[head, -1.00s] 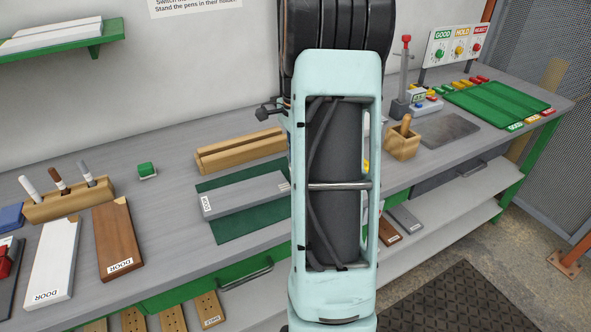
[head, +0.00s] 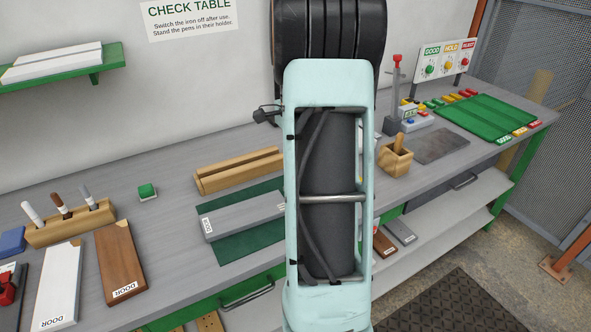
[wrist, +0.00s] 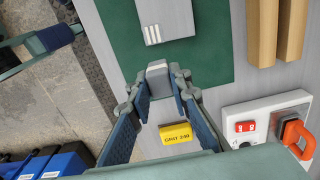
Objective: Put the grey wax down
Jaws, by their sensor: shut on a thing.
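My gripper (wrist: 158,80) shows in the wrist view, shut on the grey wax (wrist: 158,70), a small light grey block between the fingertips. The wax is over the near edge of the green mat (wrist: 218,62), close to the end of the grey board (wrist: 165,15); I cannot tell whether it touches anything below. In the head view my arm hides the gripper and the wax. The grey board (head: 245,215) and green mat (head: 235,250) show left of my arm there.
A wooden rack (head: 238,172) stands behind the mat. A pen holder (head: 70,225), white board (head: 58,285) and brown board (head: 121,262) are left.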

